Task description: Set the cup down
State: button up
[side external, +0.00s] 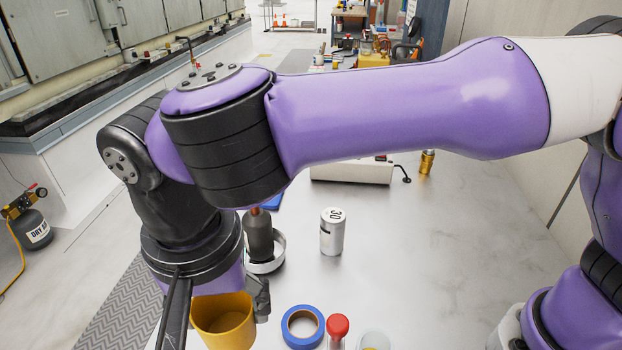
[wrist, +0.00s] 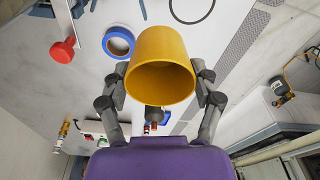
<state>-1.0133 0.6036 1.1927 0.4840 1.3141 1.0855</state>
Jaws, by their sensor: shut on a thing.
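The cup is yellow-orange and sits between the fingers of my gripper (wrist: 160,72) in the wrist view. My gripper is shut on the cup (wrist: 161,52), with one finger on each side of its wall. The cup's open mouth faces the wrist camera, and its inside looks empty. In the side external view the cup (side external: 224,325) is at the bottom, under my wrist, with its lower end near the frame edge. I cannot tell whether its base touches the table.
The metal table (side external: 450,260) is clear at right.

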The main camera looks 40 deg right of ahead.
jog(key=w+d+m, duration=0.2)
jog(key=d+m, duration=0.3)
jog(key=d, duration=0.3)
jog(key=w+d+m+g, duration=0.1)
jog(key=w+d+m, duration=0.2)
jog(key=d+m, duration=0.2)
jog(key=w+d+m, duration=0.3)
jog(key=d+m, duration=0.2)
jog(key=d, duration=0.6)
jog(key=shift+w+d+m+g+h, duration=0.1)
jog(key=shift+d+m+g+h, duration=0.1)
jog(key=shift+m+g+h, duration=0.15)
jog(key=w+d+f, duration=0.1)
jog(key=d+f, duration=0.1)
jog(key=d, duration=0.1)
jog(key=w+d+f, duration=0.2)
jog(key=d, duration=0.2)
jog(key=w+d+f, duration=0.1)
jog(key=d+f, duration=0.1)
jog(key=d, duration=0.1)
jog(key=shift+w+d+f, duration=0.15)
jog(key=shift+w+f, duration=0.15)
jog(key=shift+f, duration=2.05)
jog(key=shift+f, duration=0.1)
jog(key=o, duration=1)
